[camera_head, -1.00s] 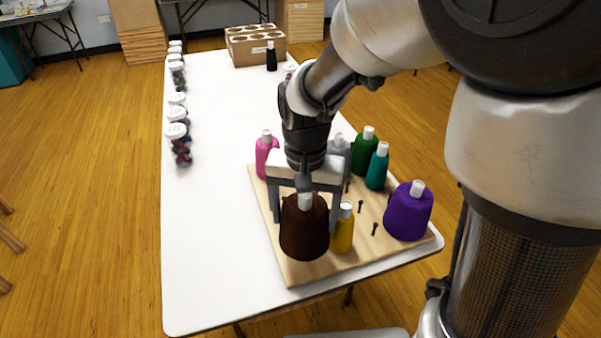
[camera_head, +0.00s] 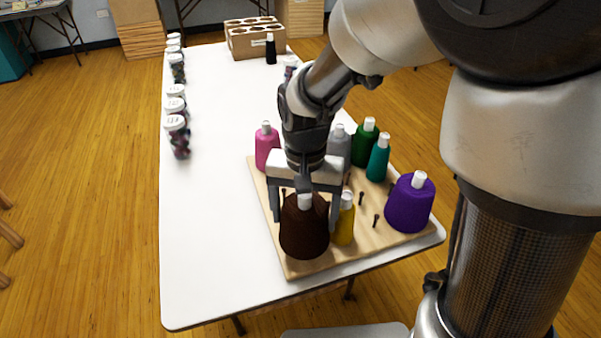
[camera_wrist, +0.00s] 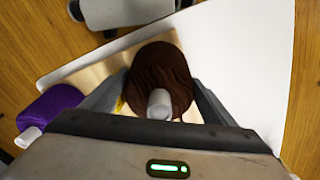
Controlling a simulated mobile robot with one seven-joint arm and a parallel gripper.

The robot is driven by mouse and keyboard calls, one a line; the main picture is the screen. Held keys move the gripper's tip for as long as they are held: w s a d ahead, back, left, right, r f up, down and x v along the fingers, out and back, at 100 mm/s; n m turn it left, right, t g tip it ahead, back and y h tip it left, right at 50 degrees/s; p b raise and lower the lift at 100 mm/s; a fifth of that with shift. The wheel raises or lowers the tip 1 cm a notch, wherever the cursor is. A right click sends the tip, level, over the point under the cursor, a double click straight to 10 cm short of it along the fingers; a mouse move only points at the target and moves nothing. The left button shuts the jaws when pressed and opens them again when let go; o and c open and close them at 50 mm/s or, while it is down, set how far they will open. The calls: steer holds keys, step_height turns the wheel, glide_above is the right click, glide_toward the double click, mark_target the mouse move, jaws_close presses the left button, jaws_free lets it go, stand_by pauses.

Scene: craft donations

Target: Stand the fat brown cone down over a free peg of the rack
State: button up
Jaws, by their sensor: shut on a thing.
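The fat brown cone (camera_head: 304,232) has a white tip and stands upright over the front left part of the wooden peg rack (camera_head: 300,268). My gripper (camera_head: 306,212) reaches down from above and is shut on the cone, one finger on each side. The wrist view shows the brown cone (camera_wrist: 162,75) between the fingers, white tip towards the camera. The cone's underside and any peg beneath it are hidden, so I cannot tell whether it touches the board. Bare dark pegs show right of centre (camera_head: 361,198) and near the front right (camera_head: 376,220).
A yellow cone (camera_head: 343,222) stands close to the brown cone's right. A purple cone (camera_head: 410,203) stands at the right. Pink (camera_head: 266,146), grey, green (camera_head: 364,143) and teal (camera_head: 378,158) cones stand behind.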

steer(key=shift+f+b, duration=0.9)
steer(key=shift+f, duration=0.65)
steer(key=shift+f, duration=0.3)
steer(key=o, duration=1.4)
